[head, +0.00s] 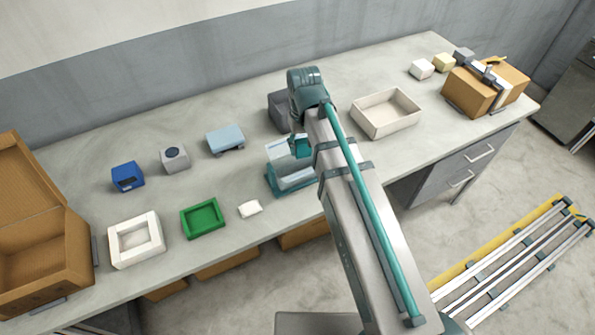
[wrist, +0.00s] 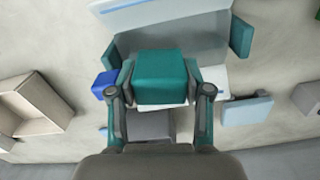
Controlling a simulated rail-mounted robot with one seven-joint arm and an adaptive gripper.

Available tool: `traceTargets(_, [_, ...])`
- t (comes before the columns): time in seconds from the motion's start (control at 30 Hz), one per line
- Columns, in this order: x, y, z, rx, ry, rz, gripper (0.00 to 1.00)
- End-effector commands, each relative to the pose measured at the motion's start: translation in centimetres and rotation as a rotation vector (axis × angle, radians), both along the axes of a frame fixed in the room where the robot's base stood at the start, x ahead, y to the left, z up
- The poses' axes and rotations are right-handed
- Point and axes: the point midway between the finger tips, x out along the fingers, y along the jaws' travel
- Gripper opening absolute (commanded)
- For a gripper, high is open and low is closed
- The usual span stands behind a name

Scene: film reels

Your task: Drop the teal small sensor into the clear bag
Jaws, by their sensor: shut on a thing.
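The teal small sensor (wrist: 160,78) is a block held between the two fingers of my gripper (wrist: 160,92) in the wrist view. In the head view the sensor (head: 301,146) shows beside my arm, which hides most of the gripper. The clear bag (head: 281,152) is pale and see-through, in a teal stand (head: 279,190) on the bench. In the wrist view the bag (wrist: 185,42) lies just beyond the sensor and partly behind it. The sensor looks raised above the bag's back side; the exact height cannot be told.
A beige tray (head: 357,121) stands right of the bag and a dark grey block (head: 279,108) behind it. A light blue box (head: 225,137), white pouch (head: 250,209) and green tray (head: 190,225) stand to the left. Bare bench lies between them.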

Motion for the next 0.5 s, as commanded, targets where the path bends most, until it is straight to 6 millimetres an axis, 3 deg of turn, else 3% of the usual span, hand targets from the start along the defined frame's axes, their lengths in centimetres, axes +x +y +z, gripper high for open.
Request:
traceTargets(0.17, [0.01, 0.00, 0.07, 0.000, 0.000, 0.000, 0.12])
traceTargets(0.2, [0.01, 0.00, 0.07, 0.000, 0.000, 0.000, 0.56])
traceTargets(0.33, [0.01, 0.00, 0.07, 0.000, 0.000, 0.000, 0.77])
traceTargets(0.5, [0.02, -0.02, 0.07, -0.001, 0.000, 0.000, 0.78])
